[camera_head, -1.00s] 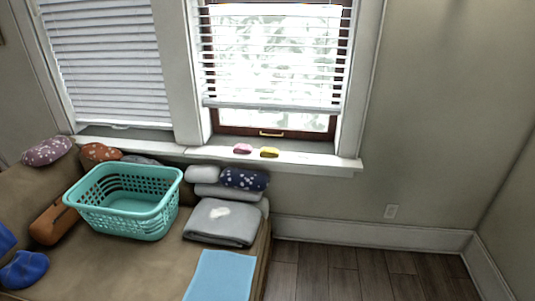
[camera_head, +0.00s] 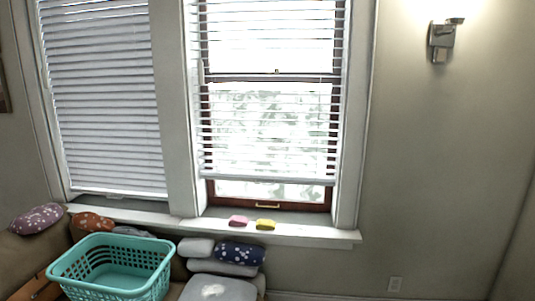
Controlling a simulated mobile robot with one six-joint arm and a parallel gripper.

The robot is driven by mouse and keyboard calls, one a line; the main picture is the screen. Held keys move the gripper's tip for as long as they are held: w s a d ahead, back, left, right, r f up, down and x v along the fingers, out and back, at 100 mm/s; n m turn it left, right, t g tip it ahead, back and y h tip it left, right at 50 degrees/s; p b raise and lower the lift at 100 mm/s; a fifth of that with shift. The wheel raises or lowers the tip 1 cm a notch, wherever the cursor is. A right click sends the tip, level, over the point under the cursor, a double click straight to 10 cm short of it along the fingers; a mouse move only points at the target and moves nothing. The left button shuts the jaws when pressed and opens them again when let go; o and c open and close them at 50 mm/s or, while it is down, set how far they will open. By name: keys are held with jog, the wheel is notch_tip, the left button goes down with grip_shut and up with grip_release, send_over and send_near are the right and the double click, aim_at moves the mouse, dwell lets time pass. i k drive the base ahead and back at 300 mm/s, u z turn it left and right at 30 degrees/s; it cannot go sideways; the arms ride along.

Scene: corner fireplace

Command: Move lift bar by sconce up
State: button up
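The wall sconce (camera_head: 442,40) is lit and hangs on the wall at the upper right. The window (camera_head: 270,130) nearer to it has a partly raised white blind, whose bottom rail (camera_head: 268,179) hangs above the sill. The sash looks shut, close to the sill. The other window's blind (camera_head: 105,110), at the left, hangs almost to the sill. My gripper is not in view.
A pink sponge-like item (camera_head: 238,221) and a yellow one (camera_head: 265,224) lie on the sill (camera_head: 310,236) below the lift bar. A teal basket (camera_head: 118,268) and folded cloths (camera_head: 240,253) are on the couch below. The wall (camera_head: 430,170) at right is clear.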

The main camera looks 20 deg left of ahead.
aim_at(307, 183)
jog(key=z, duration=0.05)
jog(key=i, duration=2.05)
jog(key=z, duration=1)
jog(key=k, duration=0.15)
jog(key=u, duration=3)
